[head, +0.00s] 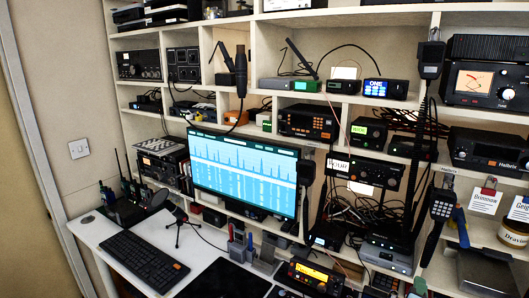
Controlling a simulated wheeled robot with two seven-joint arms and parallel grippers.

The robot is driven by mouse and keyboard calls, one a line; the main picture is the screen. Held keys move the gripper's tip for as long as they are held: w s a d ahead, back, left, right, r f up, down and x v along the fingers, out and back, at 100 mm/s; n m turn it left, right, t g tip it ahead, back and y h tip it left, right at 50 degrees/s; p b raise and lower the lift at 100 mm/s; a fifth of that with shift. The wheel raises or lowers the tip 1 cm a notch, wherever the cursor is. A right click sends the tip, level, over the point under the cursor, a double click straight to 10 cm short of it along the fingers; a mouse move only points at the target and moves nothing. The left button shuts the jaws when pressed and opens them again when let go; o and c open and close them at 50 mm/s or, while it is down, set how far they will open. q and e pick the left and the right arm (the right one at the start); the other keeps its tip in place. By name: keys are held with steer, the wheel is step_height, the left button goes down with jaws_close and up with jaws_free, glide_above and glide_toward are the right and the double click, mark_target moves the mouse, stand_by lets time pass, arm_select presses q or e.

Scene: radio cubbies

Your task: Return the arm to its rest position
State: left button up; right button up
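Neither of my grippers nor any part of my arms can be made out in the head view. The view shows a wall of pale shelf cubbies (292,58) filled with radio equipment, above a white desk (105,229). Where my arms are, and whether they hold anything, cannot be seen.
A wide monitor (243,172) with a blue display stands at the desk's back. A keyboard (145,261), a small tripod microphone (180,229) and an orange-lit radio (315,276) are in front. Handsets (431,58) and cables hang before the right cubbies. Bare wall lies left.

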steer(key=s+a+f+m+g+y, duration=0.3)
steer(key=s+f+m+g+y, duration=0.15)
steer(key=s+f, duration=0.55)
steer(key=s+a+f+m+g+y, duration=0.3)
steer(key=s+f+m+g+y, duration=0.15)
steer(key=s+f, duration=0.5)
steer(key=s+f+n+g+b, duration=0.1)
steer(key=s+f+b, duration=0.2)
steer(key=f, duration=2.2)
arm_select(q)
steer(key=f+b, duration=0.1)
steer(key=f, duration=0.1)
steer(key=f+b, duration=0.1)
steer(key=f, duration=0.2)
steer(key=shift+w+f+b, duration=0.35)
steer(key=shift+w+b, duration=0.05)
arm_select(e)
steer(key=s+d+f, duration=0.1)
steer(key=s+f, duration=0.7)
steer(key=s+d+f+g, duration=0.1)
steer(key=s+d+f, duration=0.1)
steer(key=s+f, duration=0.6)
steer(key=shift+s+d+f+g+h, duration=0.3)
steer(key=shift+f+h, duration=0.1)
steer(key=shift+f, duration=0.3)
steer(key=shift+c, duration=0.5)
